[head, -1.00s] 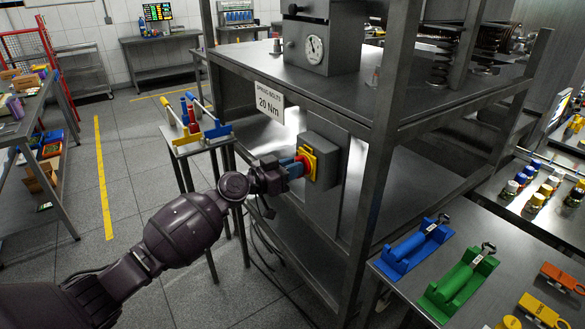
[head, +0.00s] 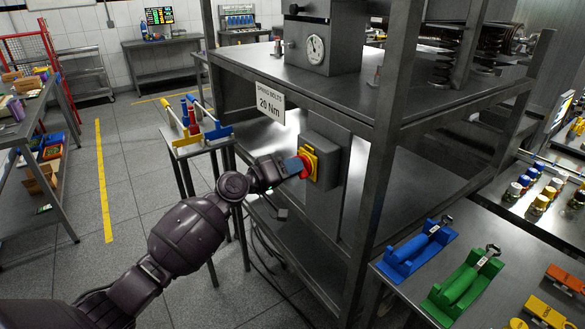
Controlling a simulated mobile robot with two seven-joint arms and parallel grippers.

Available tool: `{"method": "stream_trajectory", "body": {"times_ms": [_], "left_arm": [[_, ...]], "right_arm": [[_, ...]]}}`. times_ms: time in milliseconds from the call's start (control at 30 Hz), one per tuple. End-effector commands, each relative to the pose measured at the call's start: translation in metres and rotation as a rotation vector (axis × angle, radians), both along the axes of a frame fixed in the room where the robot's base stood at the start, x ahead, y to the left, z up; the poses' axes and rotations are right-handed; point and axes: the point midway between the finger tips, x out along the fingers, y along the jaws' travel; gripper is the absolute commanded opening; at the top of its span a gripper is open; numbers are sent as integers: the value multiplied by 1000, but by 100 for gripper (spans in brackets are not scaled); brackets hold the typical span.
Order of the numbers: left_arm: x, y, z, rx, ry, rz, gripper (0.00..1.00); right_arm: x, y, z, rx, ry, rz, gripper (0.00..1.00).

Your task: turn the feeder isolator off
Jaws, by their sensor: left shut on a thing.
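The feeder isolator (head: 326,157) is a grey box with a yellow plate and a red rotary knob (head: 306,166) on its left face. It is fixed to a grey panel under the bench top. My right gripper is not in view.
A steel bench frame (head: 385,140) with an upright post stands just right of the isolator. A small stand (head: 200,140) with coloured-handled tools is behind my left arm. Blue (head: 418,246) and green (head: 463,284) cradles lie on a table at the lower right.

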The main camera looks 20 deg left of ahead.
Motion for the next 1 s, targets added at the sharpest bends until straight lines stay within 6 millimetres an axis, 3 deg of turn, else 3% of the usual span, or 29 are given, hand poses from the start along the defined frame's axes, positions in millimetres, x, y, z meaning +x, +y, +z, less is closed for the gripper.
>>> {"method": "stream_trajectory", "body": {"times_ms": [500, 1000], "left_arm": [[1, 2, -1, -375, 291, 2, 0], [1, 2, -3, -568, 441, 2, 0]], "right_arm": [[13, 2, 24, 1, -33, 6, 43], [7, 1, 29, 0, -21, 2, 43]]}}
